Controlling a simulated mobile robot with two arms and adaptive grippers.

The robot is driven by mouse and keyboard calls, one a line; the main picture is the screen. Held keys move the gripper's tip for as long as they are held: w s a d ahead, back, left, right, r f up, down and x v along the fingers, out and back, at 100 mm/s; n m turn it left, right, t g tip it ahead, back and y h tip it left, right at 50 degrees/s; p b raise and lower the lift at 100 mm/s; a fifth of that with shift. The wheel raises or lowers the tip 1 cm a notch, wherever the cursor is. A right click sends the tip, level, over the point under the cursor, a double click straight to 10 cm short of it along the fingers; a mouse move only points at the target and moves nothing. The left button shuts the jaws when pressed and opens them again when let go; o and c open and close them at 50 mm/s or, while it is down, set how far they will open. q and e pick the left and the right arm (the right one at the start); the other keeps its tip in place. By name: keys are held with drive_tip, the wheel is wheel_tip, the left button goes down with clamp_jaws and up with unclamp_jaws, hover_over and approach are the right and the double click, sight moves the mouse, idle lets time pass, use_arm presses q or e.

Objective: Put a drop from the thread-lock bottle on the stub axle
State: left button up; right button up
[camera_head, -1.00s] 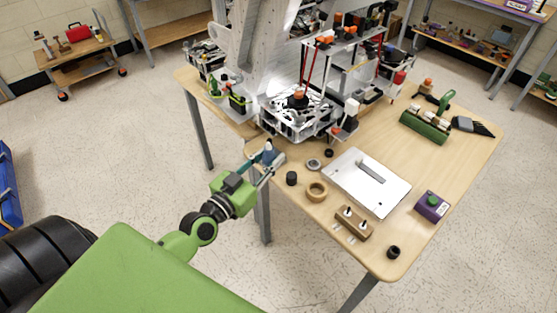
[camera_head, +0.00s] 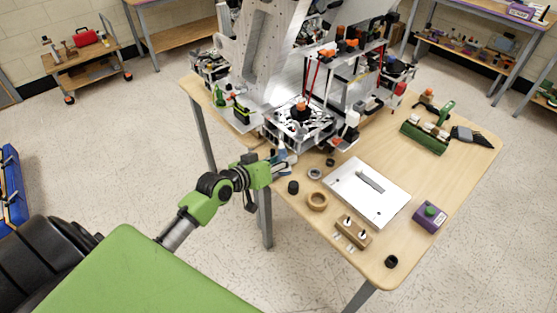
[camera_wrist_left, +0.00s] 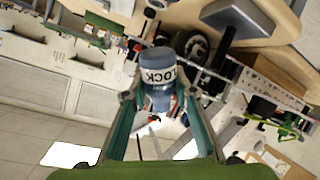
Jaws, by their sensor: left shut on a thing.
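My left gripper (camera_head: 284,162) is at the table's near left edge, beside the robot assembly. It also shows in the left wrist view (camera_wrist_left: 162,98), its two fingers shut on the thread-lock bottle (camera_wrist_left: 157,73). The bottle is blue-grey with a white label reading "LOCK". In the head view the bottle (camera_head: 283,151) is small and partly hidden by the gripper. I cannot tell for certain which part is the stub axle. My right gripper is in neither view.
The large robot assembly (camera_head: 300,125) stands close behind the gripper.

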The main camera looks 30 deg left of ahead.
sight(282, 150)
use_arm(q)
drive_tip(key=shift+w+a+r+n+g+p, duration=0.2)
drive_tip(key=shift+w+n+g, duration=0.2)
drive_tip(key=shift+n, duration=0.2)
drive_tip(key=shift+w+a+r+n+g+p, duration=0.1)
drive_tip(key=shift+w+a+n+g+p, duration=0.15)
drive_tip(key=shift+n+g, duration=0.3)
drive_tip(key=w+a+r+n+g+h+p, duration=0.25)
drive_tip(key=r+n+h+p, duration=0.2)
drive_tip(key=n, duration=0.65)
drive_tip(key=shift+n+g, duration=0.25)
drive_tip(key=shift+g, duration=0.15)
drive_tip(key=f+b, duration=0.4)
drive_tip(key=b, duration=0.1)
drive_tip(key=f+b, duration=0.2)
drive_tip(key=shift+w+d, duration=0.35)
drive_tip(key=shift+r, duration=0.1)
drive_tip(key=shift+f, duration=0.2)
clamp_jaws()
